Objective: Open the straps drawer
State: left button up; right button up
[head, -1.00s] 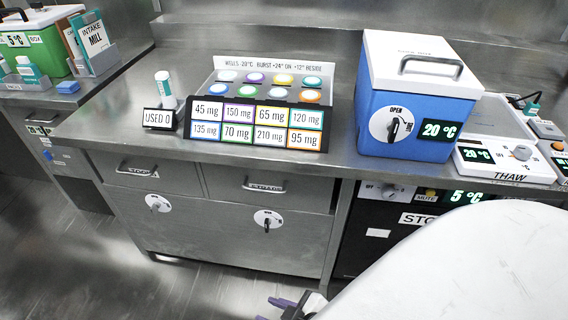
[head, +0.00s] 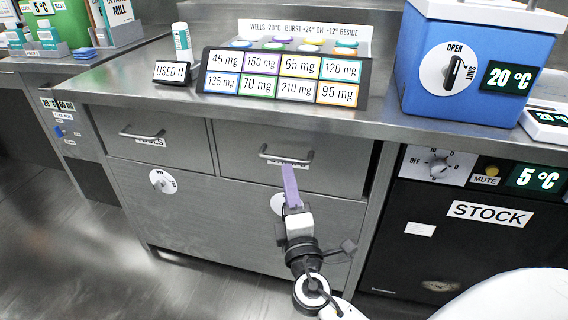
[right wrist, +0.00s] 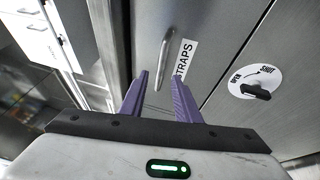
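The straps drawer (head: 340,174) is the right one of two grey steel drawers under the bench, and its front looks flush. Its bar handle (head: 285,155) is near the top edge; the handle also shows in the right wrist view (right wrist: 165,50) beside the label (right wrist: 184,60), whose visible part reads "TRAPS". My right gripper (head: 291,178) is just in front of and below the handle. In the right wrist view its purple fingers (right wrist: 162,80) are apart and empty, with the handle ahead of the gap; I cannot tell whether they touch it. My left gripper is out of view.
Below the drawer is an OPEN/SHUT knob (right wrist: 258,82), partly hidden by my gripper in the head view. A tools drawer (head: 140,136) is on the left. The black stock unit (head: 475,250) stands on the right. The bench top (head: 130,72) overhangs the drawers.

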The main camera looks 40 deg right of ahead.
aim_at(284, 159)
jog(key=x, duration=0.7)
jog(key=shift+w+d, duration=0.1)
jog(key=shift+w, duration=0.15)
grip_shut()
